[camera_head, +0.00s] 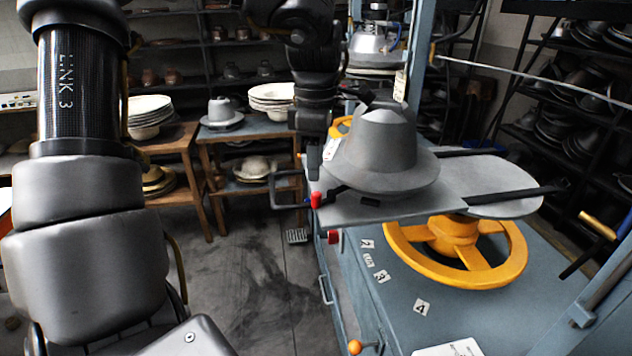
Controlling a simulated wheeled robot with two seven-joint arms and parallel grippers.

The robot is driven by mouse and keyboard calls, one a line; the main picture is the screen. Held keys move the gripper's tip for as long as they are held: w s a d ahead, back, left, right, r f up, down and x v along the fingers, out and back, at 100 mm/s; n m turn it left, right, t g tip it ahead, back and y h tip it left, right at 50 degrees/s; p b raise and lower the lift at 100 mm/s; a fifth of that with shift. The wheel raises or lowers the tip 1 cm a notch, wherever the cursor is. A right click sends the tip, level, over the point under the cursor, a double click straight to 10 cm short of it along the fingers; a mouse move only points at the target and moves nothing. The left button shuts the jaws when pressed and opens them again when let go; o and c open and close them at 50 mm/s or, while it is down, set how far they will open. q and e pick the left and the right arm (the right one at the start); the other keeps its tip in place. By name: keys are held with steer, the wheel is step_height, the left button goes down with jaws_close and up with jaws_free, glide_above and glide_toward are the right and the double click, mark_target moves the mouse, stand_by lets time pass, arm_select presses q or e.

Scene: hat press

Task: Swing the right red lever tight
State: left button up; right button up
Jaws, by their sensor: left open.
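A small red lever end (316,199) stands upright at the near left edge of the grey plate (440,208). A second red piece (333,237) shows just below the plate's edge; I cannot tell which of the two is the right lever. A grey felt hat (380,150) sits on the plate. My left gripper (322,172) points down at the plate's left edge, beside the hat and just above the upper red end. It is open; whether it touches the lever is unclear. One finger partly blends into the dark parts behind it. My right gripper is out of view.
A yellow handwheel (458,250) lies under the plate on the blue press table (470,310). Dark bars (505,194) cross the plate's right part. Wooden stools (190,150) with hats and stacked plates stand behind left.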

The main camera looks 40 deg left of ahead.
arm_select(q)
steer(key=shift+r, duration=1.55)
steer(key=shift+w+a, duration=0.1)
